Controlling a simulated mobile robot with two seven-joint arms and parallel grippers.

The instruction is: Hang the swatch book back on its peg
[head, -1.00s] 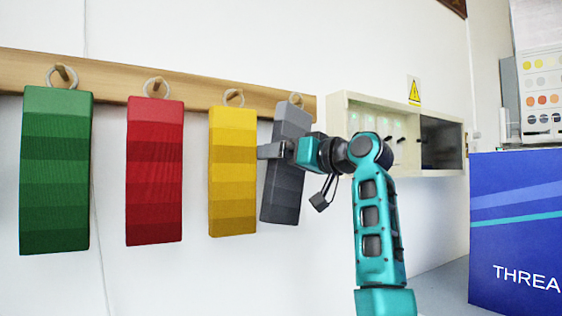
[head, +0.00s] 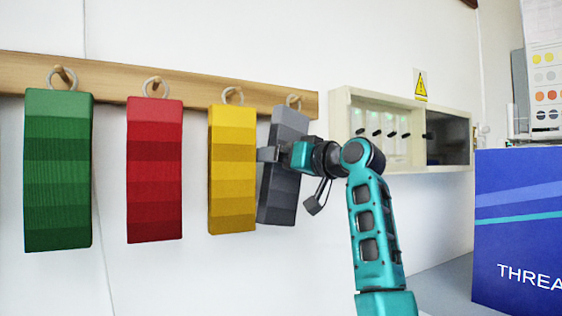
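The grey swatch book (head: 281,191) is at the right end of the row, tilted slightly, its top leaning right. Its ring (head: 293,101) is up at the right end of the wooden peg rail (head: 190,89). I cannot tell whether the ring is around the peg or just in front of it. My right gripper (head: 268,154) is shut on the grey book, gripping across its upper middle. My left gripper is not in view.
Yellow (head: 232,170), red (head: 154,170) and green (head: 58,170) swatch books hang to the left; the yellow one is very close to the grey book. A shallow wall cabinet (head: 395,97) is to the right. A blue THREAD-style box (head: 520,240) stands at far right.

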